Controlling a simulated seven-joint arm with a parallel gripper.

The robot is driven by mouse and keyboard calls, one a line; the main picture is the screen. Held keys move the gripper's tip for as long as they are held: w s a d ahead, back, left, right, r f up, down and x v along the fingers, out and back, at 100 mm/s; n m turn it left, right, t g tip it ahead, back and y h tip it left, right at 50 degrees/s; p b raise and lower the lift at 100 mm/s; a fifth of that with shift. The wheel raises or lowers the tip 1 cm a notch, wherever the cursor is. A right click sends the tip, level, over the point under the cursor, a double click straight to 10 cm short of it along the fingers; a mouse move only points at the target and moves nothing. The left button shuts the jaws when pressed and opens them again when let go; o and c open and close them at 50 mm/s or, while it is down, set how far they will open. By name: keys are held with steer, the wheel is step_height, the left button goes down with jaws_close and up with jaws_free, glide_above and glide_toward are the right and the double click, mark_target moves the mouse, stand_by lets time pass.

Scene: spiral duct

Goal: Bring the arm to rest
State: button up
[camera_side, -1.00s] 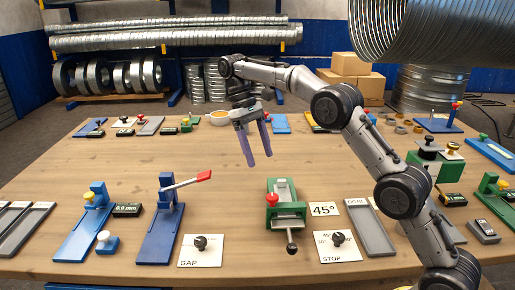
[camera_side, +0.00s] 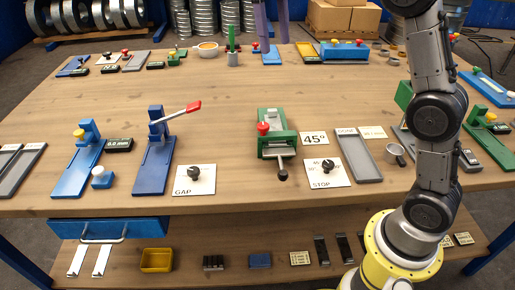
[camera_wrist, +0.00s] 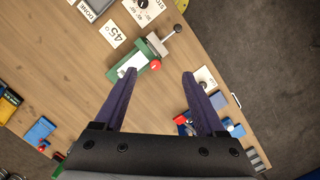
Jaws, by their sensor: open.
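My gripper (camera_side: 273,38) shows only as two purple fingers at the top edge of the side view, with its body and wrist out of frame. In the wrist view both fingers of my gripper (camera_wrist: 160,74) are spread apart with nothing between them. It is empty and held above the table. Beyond the fingertips in the wrist view is a green clamp fixture (camera_wrist: 145,62) with a red knob. The same green clamp fixture (camera_side: 275,146) stands near the table's front middle in the side view.
The wooden table (camera_side: 225,110) has a wide bare middle. Along its front are a blue lever fixture (camera_side: 155,165), the GAP dial card (camera_side: 194,181), the STOP dial card (camera_side: 328,174) and a grey tray (camera_side: 358,155). A lower shelf holds a yellow bin (camera_side: 156,260).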

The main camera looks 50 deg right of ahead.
steer(key=s+t, duration=0.4)
steer(key=s, duration=1.3)
steer(key=s+a+f+t, duration=0.1)
steer(key=s+f+t, duration=0.2)
steer(key=f, duration=1)
steer(key=s, duration=0.3)
steer(key=shift+s+f+t, duration=0.15)
steer(key=shift+f+t, duration=0.05)
steer(key=shift+t, duration=0.1)
steer(key=shift+a, duration=0.1)
